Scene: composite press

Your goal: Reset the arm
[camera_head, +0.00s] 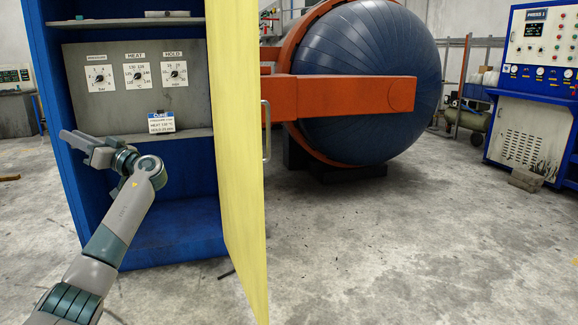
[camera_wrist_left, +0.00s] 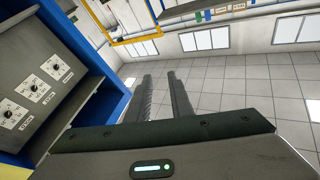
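My left arm (camera_head: 125,215) reaches in from the lower left. My left gripper (camera_head: 68,136) is in front of the left side of an open blue cabinet (camera_head: 50,100) and points left. In the left wrist view my left gripper (camera_wrist_left: 159,76) shows two fingers with a narrow gap and nothing between them. The cabinet's grey panel (camera_head: 190,103) carries three dials, including a HEAT dial (camera_head: 136,76) and a HOLD dial (camera_head: 174,73). The gripper is apart from the dials. My right gripper is in neither view.
A yellow cabinet door (camera_head: 236,130) stands open to the right of the panel. A CURE card (camera_head: 161,122) rests at the panel's lower edge. A dark blue round press vessel (camera_head: 370,80) with an orange frame stands behind. Floor (camera_head: 390,240) at the right front is clear.

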